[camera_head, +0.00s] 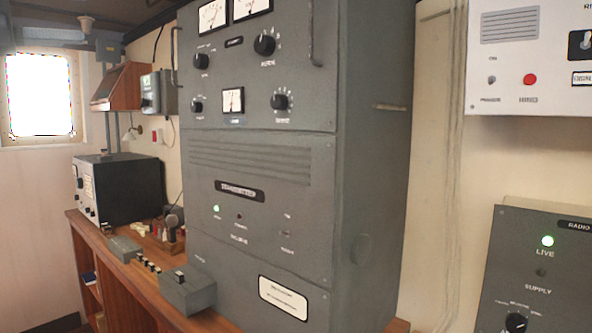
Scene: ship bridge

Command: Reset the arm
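Neither of my arms nor grippers can be made out in the head view. A tall grey equipment cabinet (255,215) fills the middle of the view, with gauges, black knobs and a lit green lamp on its front. No object is seen held.
A wooden counter (140,284) runs along the left, with a dark box-shaped unit (127,187) and small grey boxes (188,291) on it. A grey radio supply panel (540,270) and a white panel (527,60) are on the right wall. A bright window (40,94) is far left.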

